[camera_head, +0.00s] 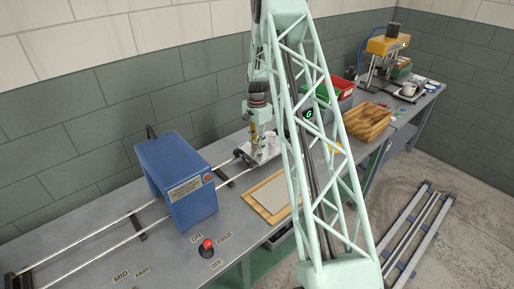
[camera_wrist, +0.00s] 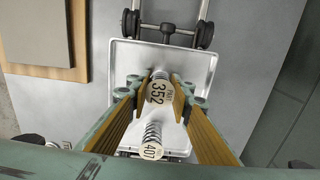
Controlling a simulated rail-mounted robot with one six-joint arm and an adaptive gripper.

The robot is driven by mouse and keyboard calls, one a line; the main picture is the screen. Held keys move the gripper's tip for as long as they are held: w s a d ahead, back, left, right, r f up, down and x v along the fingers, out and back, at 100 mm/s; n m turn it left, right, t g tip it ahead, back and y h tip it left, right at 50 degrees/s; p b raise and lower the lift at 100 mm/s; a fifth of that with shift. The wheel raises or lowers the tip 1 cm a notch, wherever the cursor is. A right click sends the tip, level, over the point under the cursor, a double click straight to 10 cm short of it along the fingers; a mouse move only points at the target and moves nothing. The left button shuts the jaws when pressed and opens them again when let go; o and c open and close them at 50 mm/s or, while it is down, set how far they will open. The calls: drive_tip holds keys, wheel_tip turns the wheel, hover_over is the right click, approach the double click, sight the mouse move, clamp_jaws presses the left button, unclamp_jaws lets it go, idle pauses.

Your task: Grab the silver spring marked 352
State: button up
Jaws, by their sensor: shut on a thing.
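The silver spring marked 352 (camera_wrist: 158,90) stands on a metal tray, its round tag facing the wrist camera. My gripper (camera_wrist: 158,98) has its yellow-padded fingers on either side of this spring, shut on it. A second silver spring tagged 407 (camera_wrist: 152,138) stands just below it in the wrist view, between the lower parts of the fingers. In the head view my gripper (camera_head: 257,140) is low over the tray on the workbench; the springs are too small there to tell apart.
The tray (camera_wrist: 200,68) is a wheeled carriage on rails. A blue machine box (camera_head: 182,180) straddles the rails at left. A red-topped switch (camera_head: 207,248) stands in front. A wooden board with a grey pad (camera_head: 255,208), a wooden crate (camera_head: 372,122) and a red bin (camera_head: 345,87) lie right.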

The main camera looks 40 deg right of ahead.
drive_tip(key=shift+r, duration=0.2)
drive_tip(key=shift+r, duration=1.6)
drive_tip(key=s+a+r+b, duration=0.1)
drive_tip(key=s+a, duration=0.7)
drive_tip(key=s, duration=0.5)
drive_tip(key=shift+s+a+r, duration=0.15)
drive_tip(key=shift+s+r, duration=0.05)
drive_tip(key=shift+s, duration=0.15)
